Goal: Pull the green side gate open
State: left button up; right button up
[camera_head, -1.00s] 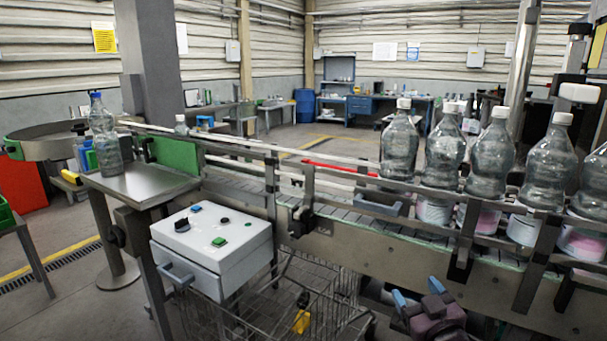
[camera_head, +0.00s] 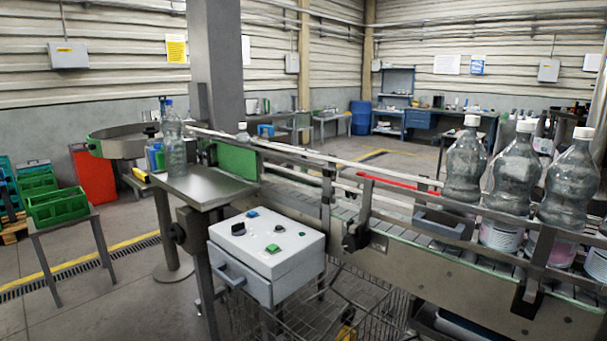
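The green side gate (camera_head: 236,160) is a flat green panel standing upright at the left end of the conveyor, along the edge of the steel side table (camera_head: 205,187). It looks in line with the conveyor rail; I cannot tell whether it is latched. A clear bottle with a blue cap (camera_head: 174,145) stands on the side table to the left of the gate. Neither of my grippers shows in this view.
A white control box (camera_head: 267,245) with buttons and a handle sits below the gate. The conveyor (camera_head: 400,255) runs right, carrying several white-capped bottles (camera_head: 512,185). A wire cart (camera_head: 375,305) stands beneath. Green crates (camera_head: 62,208) are on a table at left, with open floor between.

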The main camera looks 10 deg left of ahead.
aim_at(238, 161)
jog(key=i+j, duration=0.15)
jog(key=j, duration=0.3)
jog(key=i+j+u, duration=0.15)
jog(key=j, duration=0.3)
jog(key=i+j, duration=0.2)
jog(key=j, duration=0.25)
jog(key=i+j+u, duration=0.15)
jog(key=j, duration=0.3)
jog(key=i+j, duration=0.25)
jog(key=j, duration=0.15)
jog(key=u, duration=0.05)
